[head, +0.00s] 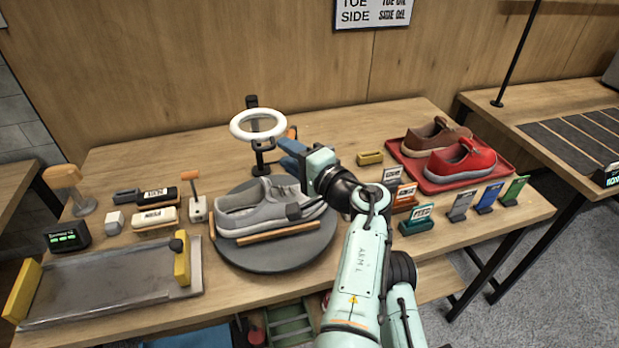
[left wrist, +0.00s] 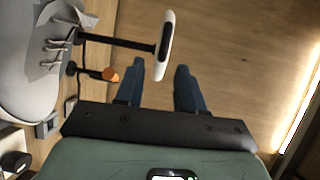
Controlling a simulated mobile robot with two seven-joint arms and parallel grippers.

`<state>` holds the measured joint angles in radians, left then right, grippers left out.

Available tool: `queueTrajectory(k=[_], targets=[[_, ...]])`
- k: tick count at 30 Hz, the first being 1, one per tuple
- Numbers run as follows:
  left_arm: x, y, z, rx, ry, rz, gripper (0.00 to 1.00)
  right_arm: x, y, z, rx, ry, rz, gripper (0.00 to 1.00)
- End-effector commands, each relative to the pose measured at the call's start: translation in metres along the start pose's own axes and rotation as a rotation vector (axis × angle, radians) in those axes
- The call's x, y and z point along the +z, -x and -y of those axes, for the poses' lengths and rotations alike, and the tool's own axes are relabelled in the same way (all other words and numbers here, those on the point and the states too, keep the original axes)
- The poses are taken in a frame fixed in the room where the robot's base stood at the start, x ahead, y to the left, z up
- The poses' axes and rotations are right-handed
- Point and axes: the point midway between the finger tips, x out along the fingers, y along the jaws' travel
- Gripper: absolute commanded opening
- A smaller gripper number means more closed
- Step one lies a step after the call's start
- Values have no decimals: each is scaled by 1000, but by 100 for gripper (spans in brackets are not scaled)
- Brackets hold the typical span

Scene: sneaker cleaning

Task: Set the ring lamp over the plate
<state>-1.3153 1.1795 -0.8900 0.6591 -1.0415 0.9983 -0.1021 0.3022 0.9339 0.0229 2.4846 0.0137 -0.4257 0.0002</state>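The ring lamp (head: 235,131) has a white ring on a dark stand at the back of the round grey plate (head: 275,262). A grey shoe (head: 265,212) sits on the plate. My left gripper (head: 283,151) is just right of the lamp in the head view. In the left wrist view its blue fingers (left wrist: 160,76) are apart, with nothing clamped. There the ring (left wrist: 166,40) appears edge-on, its lower end in line with the gap between the fingertips; I cannot tell whether they touch. An orange knob (left wrist: 110,74) is beside the left finger. My right gripper is not in view.
A red tray (head: 497,172) with a red shoe and a brown shoe stands right of my arm. Several small labelled holders stand before it. Brushes (head: 155,217) and a metal tray (head: 110,285) are left of the plate. A wooden wall (head: 190,60) rises behind.

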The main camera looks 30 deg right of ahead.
Motion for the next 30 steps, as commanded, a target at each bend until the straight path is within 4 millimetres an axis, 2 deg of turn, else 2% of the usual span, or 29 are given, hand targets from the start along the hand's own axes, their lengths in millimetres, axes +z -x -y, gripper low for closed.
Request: queueTrajectory(k=[1,3,10,15,30], targets=[[-1,14,-3,2,0,-3,38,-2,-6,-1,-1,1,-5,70],[0,29,-2,1,0,-2,38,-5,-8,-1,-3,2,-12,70],[0,63,0,2,1,0,38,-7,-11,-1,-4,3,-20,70],[0,71,0,2,0,1,38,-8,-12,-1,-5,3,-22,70],[0,71,0,1,0,1,38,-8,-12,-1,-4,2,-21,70]])
